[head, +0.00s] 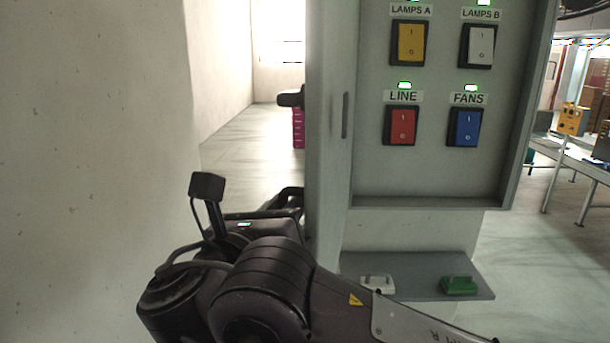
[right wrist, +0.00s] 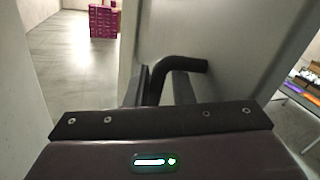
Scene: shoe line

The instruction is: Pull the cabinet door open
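The grey cabinet (head: 420,185) has its switch panel in plain sight in the head view. Its door (head: 328,130) stands swung out, seen nearly edge-on at the panel's left side. In the right wrist view the door's face (right wrist: 230,45) carries a dark bent bar handle (right wrist: 185,65). My right gripper (right wrist: 163,92) has a finger on either side of the handle's lower part and looks closed on it; the contact itself is partly hidden. In the head view my right gripper (head: 290,203) is at the door's left side, its fingertips partly hidden. My left gripper is out of view.
A pale wall (head: 95,150) stands close on the left. A shelf (head: 415,268) below the panel holds a white and a green item. Pink boxes (right wrist: 104,20) stand on the floor beyond the door. A conveyor (head: 575,160) is at the right.

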